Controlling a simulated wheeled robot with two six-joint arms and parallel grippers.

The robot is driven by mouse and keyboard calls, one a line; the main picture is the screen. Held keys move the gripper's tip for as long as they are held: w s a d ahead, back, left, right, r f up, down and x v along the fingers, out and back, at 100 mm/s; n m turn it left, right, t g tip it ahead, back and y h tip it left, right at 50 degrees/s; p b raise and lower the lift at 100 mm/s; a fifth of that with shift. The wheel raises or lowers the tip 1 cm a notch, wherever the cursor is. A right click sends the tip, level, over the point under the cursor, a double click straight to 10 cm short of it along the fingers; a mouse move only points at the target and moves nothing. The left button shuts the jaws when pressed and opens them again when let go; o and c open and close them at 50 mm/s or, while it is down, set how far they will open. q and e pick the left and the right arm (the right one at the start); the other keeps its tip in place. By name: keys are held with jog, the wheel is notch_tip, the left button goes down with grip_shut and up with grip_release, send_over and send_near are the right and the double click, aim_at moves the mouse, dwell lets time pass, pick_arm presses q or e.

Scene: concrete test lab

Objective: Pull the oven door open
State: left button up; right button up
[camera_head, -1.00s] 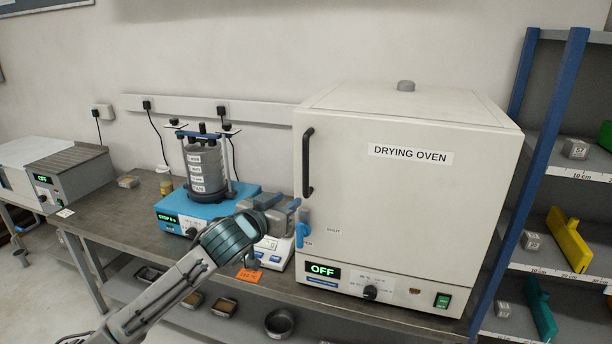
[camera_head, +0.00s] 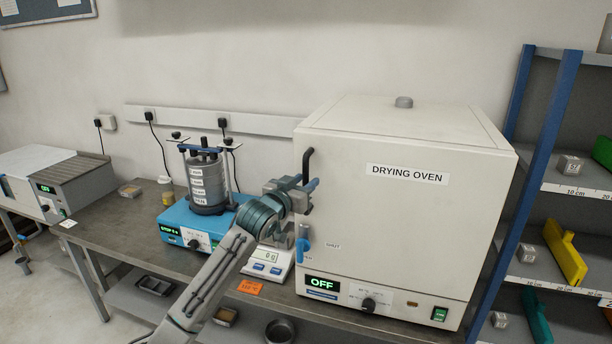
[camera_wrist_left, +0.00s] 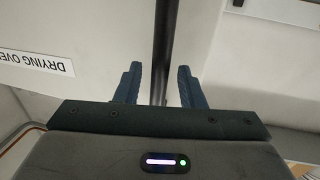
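The drying oven (camera_head: 480,160) is a large cream box on the bench, and its front door (camera_head: 400,230) looks closed. A black vertical handle (camera_head: 307,160) is at the door's left edge. It shows as a dark bar (camera_wrist_left: 164,40) in the left wrist view. My left gripper (camera_head: 305,195) is at the lower part of this handle. In the wrist view the two blue fingers (camera_wrist_left: 160,85) are apart, with the bar between them and gaps on both sides. The gripper hides the handle's lower end. A blue lever (camera_head: 303,246) hangs below the gripper. My right gripper is out of view.
A blue-based sieve shaker (camera_head: 190,222) and a white balance (camera_head: 268,264) stand left of the oven, close to my left arm. An orange card (camera_head: 250,287) lies at the bench's front edge. A blue-framed shelf (camera_head: 545,130) stands at the right.

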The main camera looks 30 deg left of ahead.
pick_arm(q)
jog(key=shift+w, duration=0.6)
grip_shut()
jog(key=shift+s+f, duration=0.1)
jog(key=shift+s, duration=0.05)
